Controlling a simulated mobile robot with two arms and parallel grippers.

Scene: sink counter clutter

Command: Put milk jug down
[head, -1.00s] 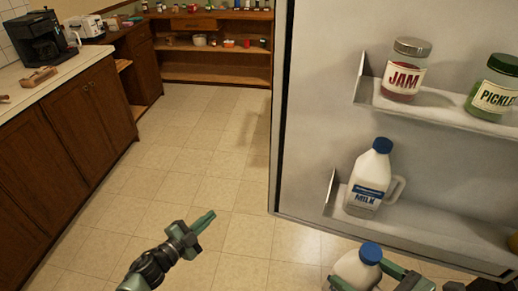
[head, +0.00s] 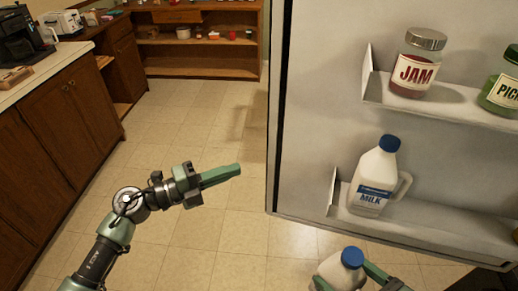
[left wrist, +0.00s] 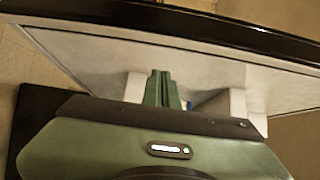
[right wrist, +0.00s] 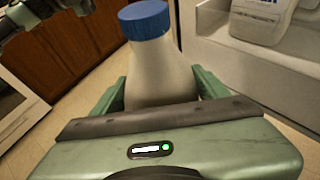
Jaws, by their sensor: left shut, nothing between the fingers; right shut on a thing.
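A white milk jug (head: 340,270) with a blue cap is at the bottom of the head view, in front of the fridge door. My right gripper (head: 346,287) is shut on it; its two green fingers clasp the jug's sides in the right wrist view (right wrist: 160,88). The jug's lower part is hidden. A second milk jug (head: 375,180), labelled MILK, stands upright on the lower door shelf (head: 425,222). My left gripper (head: 221,174) is shut and empty, left of the fridge door, over the floor.
The open fridge door (head: 325,110) fills the right side. Its upper shelf holds a jam jar (head: 416,62) and a pickle jar (head: 500,93). A wooden counter (head: 60,115) with a coffee maker (head: 22,40) stands at the left. The tiled floor between is clear.

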